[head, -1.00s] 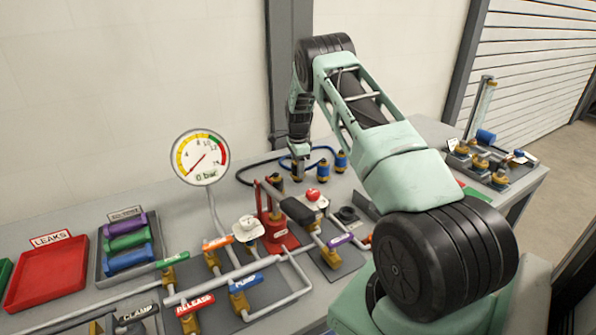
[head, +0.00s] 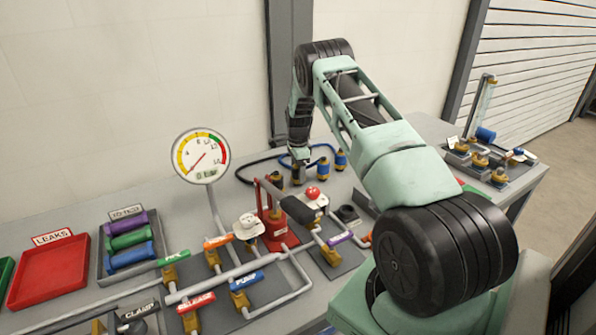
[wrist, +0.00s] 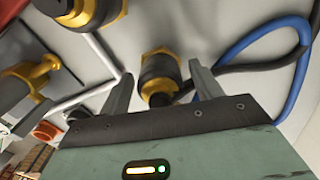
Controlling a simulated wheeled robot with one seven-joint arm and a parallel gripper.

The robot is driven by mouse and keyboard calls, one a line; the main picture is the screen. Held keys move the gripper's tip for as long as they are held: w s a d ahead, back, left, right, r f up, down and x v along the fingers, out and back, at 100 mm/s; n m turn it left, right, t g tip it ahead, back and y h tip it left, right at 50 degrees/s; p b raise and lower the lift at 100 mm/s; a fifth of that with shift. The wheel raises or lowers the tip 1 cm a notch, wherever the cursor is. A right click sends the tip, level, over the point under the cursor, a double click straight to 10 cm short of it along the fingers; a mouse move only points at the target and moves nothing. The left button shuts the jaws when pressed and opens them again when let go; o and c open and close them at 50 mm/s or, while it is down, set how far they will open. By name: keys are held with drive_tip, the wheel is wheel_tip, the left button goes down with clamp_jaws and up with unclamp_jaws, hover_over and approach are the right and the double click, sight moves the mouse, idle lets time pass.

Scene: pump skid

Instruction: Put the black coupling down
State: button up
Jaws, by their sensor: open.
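The black coupling (wrist: 160,75), a black body with brass ends, shows in the wrist view between my two fingers. My gripper (wrist: 162,92) is open, with a finger on each side and visible space between the fingers and the coupling. In the head view my gripper (head: 299,160) points down at the back of the bench, and the coupling (head: 297,175) shows small and dark just below it. Whether its base rests fully on the surface is hard to tell.
A second black and brass fitting (wrist: 88,10) is close by at the upper left of the wrist view. Two blue couplings (head: 322,168) (head: 340,160) stand to the right. A blue hose (wrist: 285,28) and a black hose (wrist: 255,65) curve nearby. A red pump (head: 272,220) stands in front.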

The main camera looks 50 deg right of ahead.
wheel_tip(320, 180, up, 12)
drive_tip(key=b, duration=0.3)
drive_tip(key=shift+b, duration=0.35)
